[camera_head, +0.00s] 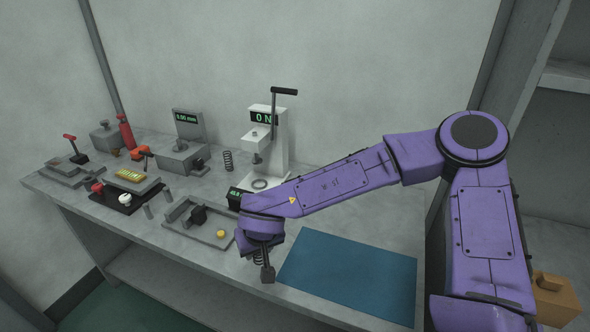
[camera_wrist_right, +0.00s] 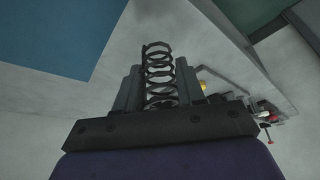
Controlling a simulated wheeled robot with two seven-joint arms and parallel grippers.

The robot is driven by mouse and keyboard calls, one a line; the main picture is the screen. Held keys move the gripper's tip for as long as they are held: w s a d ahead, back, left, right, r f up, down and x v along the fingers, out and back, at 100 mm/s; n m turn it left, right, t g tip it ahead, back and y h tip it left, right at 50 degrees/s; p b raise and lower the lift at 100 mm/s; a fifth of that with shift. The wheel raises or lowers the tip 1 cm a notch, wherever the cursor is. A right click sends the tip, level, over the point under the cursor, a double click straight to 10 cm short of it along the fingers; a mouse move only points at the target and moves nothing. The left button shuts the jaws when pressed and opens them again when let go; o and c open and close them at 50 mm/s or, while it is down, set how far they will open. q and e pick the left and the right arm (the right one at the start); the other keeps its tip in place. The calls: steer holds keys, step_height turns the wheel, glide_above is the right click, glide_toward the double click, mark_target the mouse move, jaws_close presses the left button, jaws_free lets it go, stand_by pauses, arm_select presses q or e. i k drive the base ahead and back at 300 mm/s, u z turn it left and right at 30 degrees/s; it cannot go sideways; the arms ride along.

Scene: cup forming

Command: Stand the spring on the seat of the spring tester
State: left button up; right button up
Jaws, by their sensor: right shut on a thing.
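The spring tester (camera_head: 281,148) is the white stand at the back of the bench, with a lever on top and a display reading 0 N. Its round seat (camera_head: 260,184) looks empty. My right gripper (camera_head: 266,272) points down over the bench front, left of the blue mat. It is shut on a dark coil spring (camera_wrist_right: 159,75), which stands between the two fingers in the right wrist view. In the head view the spring is mostly hidden by the gripper. A second dark spring (camera_head: 228,161) stands upright left of the tester. My left gripper is not in view.
A blue mat (camera_head: 350,279) lies at the bench's right front. A grey fixture (camera_head: 201,222) with a yellow button is left of my gripper. A gauge with a 0.00 mm display (camera_head: 187,125) and a black tray (camera_head: 127,197) stand further left. My right forearm crosses in front of the tester's right side.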

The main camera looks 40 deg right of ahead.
mark_target(259, 183)
steer(key=z, duration=0.35)
steer(key=k, duration=1)
steer(key=u, duration=0.4)
steer(key=i, duration=1.05)
steer(key=z, duration=0.4)
steer(key=i, duration=0.95)
steer(key=z, duration=1)
